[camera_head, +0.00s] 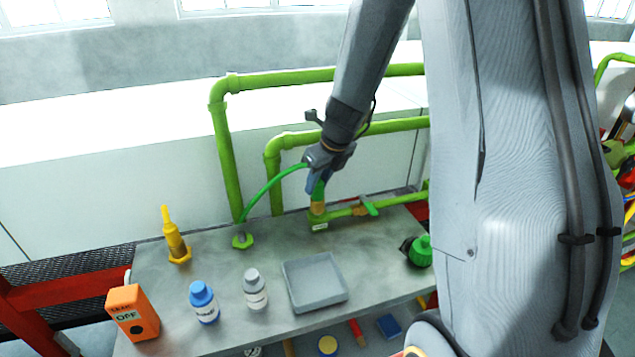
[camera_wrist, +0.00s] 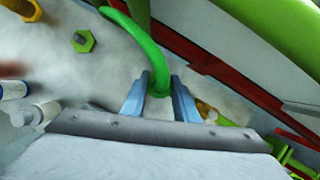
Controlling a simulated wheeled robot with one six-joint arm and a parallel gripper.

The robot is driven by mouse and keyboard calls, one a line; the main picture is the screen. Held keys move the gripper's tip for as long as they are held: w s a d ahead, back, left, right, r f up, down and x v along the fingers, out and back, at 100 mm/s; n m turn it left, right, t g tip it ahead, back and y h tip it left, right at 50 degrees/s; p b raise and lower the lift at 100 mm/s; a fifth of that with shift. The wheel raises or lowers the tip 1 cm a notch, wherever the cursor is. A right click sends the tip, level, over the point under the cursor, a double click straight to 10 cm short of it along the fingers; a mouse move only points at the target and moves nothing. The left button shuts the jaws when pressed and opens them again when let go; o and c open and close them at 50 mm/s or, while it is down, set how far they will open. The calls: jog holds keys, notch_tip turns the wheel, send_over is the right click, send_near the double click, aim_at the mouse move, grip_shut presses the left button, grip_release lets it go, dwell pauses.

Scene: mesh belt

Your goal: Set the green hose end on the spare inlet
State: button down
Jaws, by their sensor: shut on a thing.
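A bright green hose (camera_head: 265,188) arcs from the left into my gripper (camera_head: 319,184). In the wrist view the hose (camera_wrist: 150,52) passes down between the two blue fingers of the gripper (camera_wrist: 161,82), which are shut on its end. In the head view a green end piece shows just below the fingers, directly above a brass inlet fitting (camera_head: 318,209) with a white label. I cannot tell whether the end touches the fitting. Brass also shows beside the right finger in the wrist view (camera_wrist: 204,109). A green hex nut fitting (camera_head: 242,241) stands on the bench to the left.
Green pipes (camera_head: 227,160) rise behind the grey bench (camera_head: 225,265). A green-handled valve (camera_head: 369,206) is right of the inlet. A yellow nozzle (camera_head: 173,238), an orange box (camera_head: 132,312), two bottles (camera_head: 204,302) and a grey tray (camera_head: 315,304) stand nearer.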

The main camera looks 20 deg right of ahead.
jog(key=shift+f+b, duration=0.55)
jog(key=shift+f, duration=0.1)
jog(key=c, duration=1.7)
grip_release()
jog(key=shift+o, duration=0.2)
jog(key=shift+r, duration=0.15)
jog(key=p+v, duration=0.5)
jog(key=v, duration=0.1)
jog(key=shift+p, duration=0.4)
jog(key=p+v, duration=0.1)
jog(key=v, duration=0.3)
jog(key=shift+s+r, duration=0.2)
jog(key=shift+r, duration=0.15)
